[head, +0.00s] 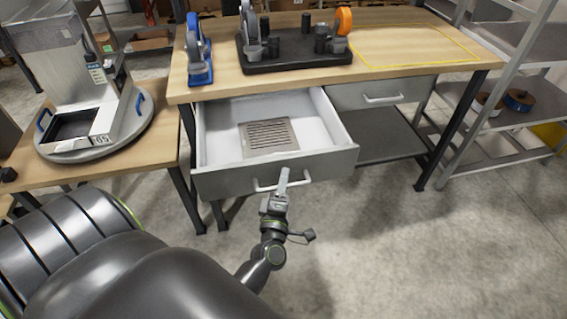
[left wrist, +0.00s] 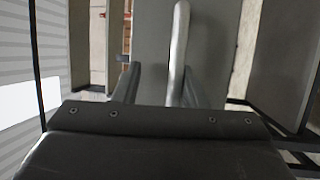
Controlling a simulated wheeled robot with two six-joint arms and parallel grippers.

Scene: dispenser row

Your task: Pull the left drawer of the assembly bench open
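The left drawer (head: 207,178) of the assembly bench (head: 240,82) is pulled well out, and its white inside shows in the head view. Its bar handle (head: 263,187) is on the grey front; the handle also shows in the left wrist view (left wrist: 179,50) as an upright bar. My left gripper (head: 283,178) is at the handle's middle. In the left wrist view its fingers stand apart, with the bar near the right finger; whether they touch is unclear. My right gripper is not in view.
A slotted grey plate (head: 269,136) lies in the drawer. The right drawer (head: 380,93) is shut. A black tray (head: 295,60) with parts and a blue stand (head: 200,65) are on the bench top. Side table stands left, shelving right; the floor in front right is clear.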

